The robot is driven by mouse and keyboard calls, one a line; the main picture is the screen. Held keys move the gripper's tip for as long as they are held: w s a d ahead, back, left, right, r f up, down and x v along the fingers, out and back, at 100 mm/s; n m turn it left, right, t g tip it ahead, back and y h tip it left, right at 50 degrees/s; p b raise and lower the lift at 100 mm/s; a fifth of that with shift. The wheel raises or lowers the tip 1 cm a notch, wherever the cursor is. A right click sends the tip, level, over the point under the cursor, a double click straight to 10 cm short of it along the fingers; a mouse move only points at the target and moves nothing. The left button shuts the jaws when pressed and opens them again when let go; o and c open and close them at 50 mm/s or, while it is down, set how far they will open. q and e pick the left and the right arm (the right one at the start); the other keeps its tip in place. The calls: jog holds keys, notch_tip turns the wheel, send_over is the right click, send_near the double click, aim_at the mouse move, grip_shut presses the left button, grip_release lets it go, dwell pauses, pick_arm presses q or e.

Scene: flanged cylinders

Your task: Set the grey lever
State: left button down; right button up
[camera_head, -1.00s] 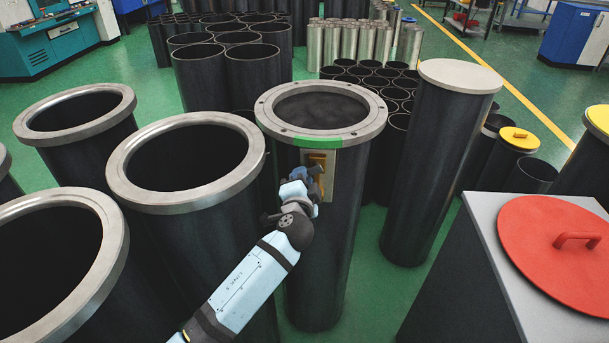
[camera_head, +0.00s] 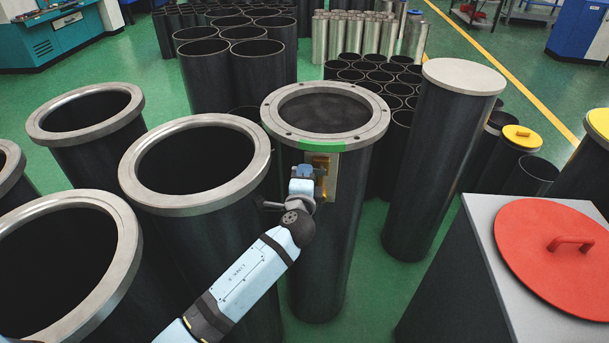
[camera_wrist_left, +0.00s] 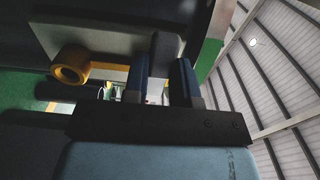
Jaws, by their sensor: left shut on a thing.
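A black cylinder (camera_head: 330,255) stands upright in the middle of the head view, with a grey bolted flange (camera_head: 268,118) and a green mark on its front rim. A tan plate (camera_head: 333,178) sits on its side below the mark. My left gripper (camera_head: 305,172) is at this plate. In the left wrist view, the left gripper (camera_wrist_left: 163,82) has its two fingers closed around the dark grey lever (camera_wrist_left: 164,50). A yellow round knob (camera_wrist_left: 72,70) is left of the fingers, apart from them. In the head view the gripper hides the lever. My right gripper is out of view.
Open flanged cylinders (camera_head: 195,205) stand close on the left, partly beside my arm. A capped cylinder (camera_head: 440,165) stands to the right. A grey box (camera_head: 480,270) with a red lid (camera_head: 545,265) is at front right. Green floor shows between them.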

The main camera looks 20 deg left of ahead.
pick_arm(q)
jog(key=shift+r, duration=0.2)
jog(key=c, duration=0.9)
grip_release()
jog(key=shift+w+f, duration=0.1)
jog(key=b+v, duration=0.3)
jog(key=v, duration=1)
jog(key=shift+s+d, duration=0.1)
jog(key=shift+s, duration=0.3)
